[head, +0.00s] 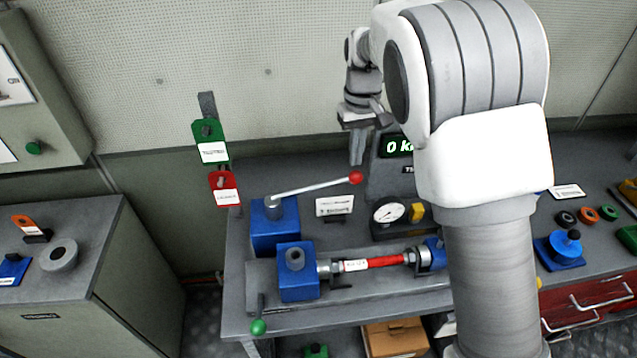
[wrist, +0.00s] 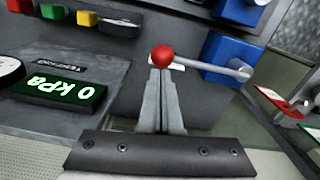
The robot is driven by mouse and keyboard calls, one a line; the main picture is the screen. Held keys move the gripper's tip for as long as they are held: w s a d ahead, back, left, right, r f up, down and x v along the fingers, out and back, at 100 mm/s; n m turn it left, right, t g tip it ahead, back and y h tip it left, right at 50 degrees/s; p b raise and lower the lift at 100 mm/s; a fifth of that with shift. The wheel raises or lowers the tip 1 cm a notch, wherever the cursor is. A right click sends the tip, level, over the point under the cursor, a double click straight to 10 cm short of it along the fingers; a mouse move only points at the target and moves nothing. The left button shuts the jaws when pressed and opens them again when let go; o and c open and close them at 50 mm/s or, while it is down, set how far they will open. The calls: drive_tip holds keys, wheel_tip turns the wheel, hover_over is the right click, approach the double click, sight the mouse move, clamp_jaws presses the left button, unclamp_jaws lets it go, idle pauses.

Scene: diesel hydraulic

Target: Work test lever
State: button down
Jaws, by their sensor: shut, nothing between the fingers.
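The test lever is a silver rod (head: 315,186) with a red ball knob (head: 356,178), rising to the right from a blue block (head: 272,228) on the bench. My gripper (head: 357,162) points down just above the red knob, with its fingers together and empty. In the wrist view the closed fingertips (wrist: 160,72) sit right at the red knob (wrist: 162,56). I cannot tell whether they touch it. The lever rod (wrist: 210,66) runs from the knob to the right there, in front of the blue block (wrist: 228,52).
A display (head: 398,146) behind reads 0 kPa. A round gauge (head: 388,213) and a white label card (head: 334,205) stand near the lever. A red hose (head: 385,262) lies clamped in front. Green (head: 211,152) and red (head: 222,183) tags hang at the left. My arm hides part of the bench.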

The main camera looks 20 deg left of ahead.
wheel_tip(320, 180, down, 9)
drive_tip(key=b, duration=0.5)
drive_tip(key=shift+b, duration=0.3)
idle(3.4)
wheel_tip(320, 180, up, 10)
drive_tip(key=p, duration=0.7)
drive_tip(key=shift+r+p, duration=0.2)
drive_tip(key=shift+p, duration=0.15)
drive_tip(key=shift+f, duration=0.2)
drive_tip(key=shift+f+b, duration=3.35)
drive_tip(key=shift+f, duration=1.8)
drive_tip(key=shift+r+p, duration=3.75)
drive_tip(key=shift+r, duration=1.55)
